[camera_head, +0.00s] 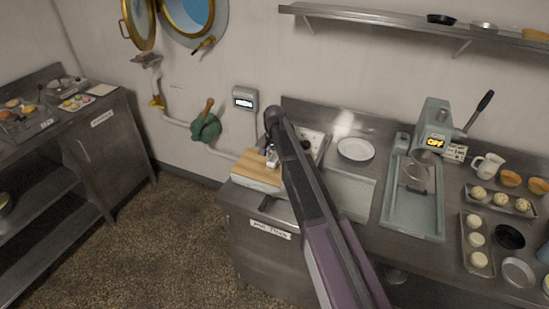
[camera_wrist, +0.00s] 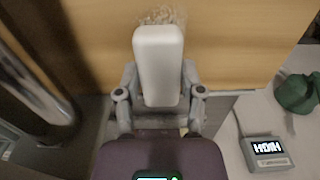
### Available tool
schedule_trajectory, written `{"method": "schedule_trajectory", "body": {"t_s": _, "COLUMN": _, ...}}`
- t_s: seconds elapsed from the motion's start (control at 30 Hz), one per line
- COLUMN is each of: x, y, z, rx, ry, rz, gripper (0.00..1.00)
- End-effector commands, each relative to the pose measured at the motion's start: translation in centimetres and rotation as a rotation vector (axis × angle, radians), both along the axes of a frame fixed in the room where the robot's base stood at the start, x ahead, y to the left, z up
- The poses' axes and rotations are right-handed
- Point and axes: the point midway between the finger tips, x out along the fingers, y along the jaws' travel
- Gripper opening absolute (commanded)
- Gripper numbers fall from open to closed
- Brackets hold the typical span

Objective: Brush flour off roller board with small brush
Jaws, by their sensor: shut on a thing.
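My gripper (camera_wrist: 160,98) is shut on a small brush (camera_wrist: 158,60) with a pale block handle. Its light bristles (camera_wrist: 162,16) point away from the gripper over a wooden board (camera_wrist: 235,50). I cannot tell whether the bristles touch the wood. In the head view the board (camera_head: 250,170) lies at the left end of the metal counter, and my gripper (camera_head: 270,156) is over its right part. My arm hides part of the board's right side. Flour on the board is not clear to see.
A wall box with a lit display (camera_head: 244,99) and a green item (camera_head: 206,128) are beyond the board. A white plate (camera_head: 356,149), a grey lever machine reading OFF (camera_head: 432,125) and trays of dough balls (camera_head: 477,262) stand to the right. Floor left of the counter is clear.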

Motion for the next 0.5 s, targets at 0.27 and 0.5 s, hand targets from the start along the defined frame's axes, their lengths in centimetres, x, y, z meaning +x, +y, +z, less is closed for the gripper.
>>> {"method": "schedule_trajectory", "body": {"t_s": 0.27, "x": -0.7, "y": 0.2, "z": 0.0, "rx": 0.0, "ry": 0.0, "rz": 0.0, "gripper": 0.12}}
{"method": "schedule_trajectory", "body": {"t_s": 0.5, "x": -2.2, "y": 0.7, "z": 0.1, "rx": 0.0, "ry": 0.0, "rz": 0.001, "gripper": 0.12}}
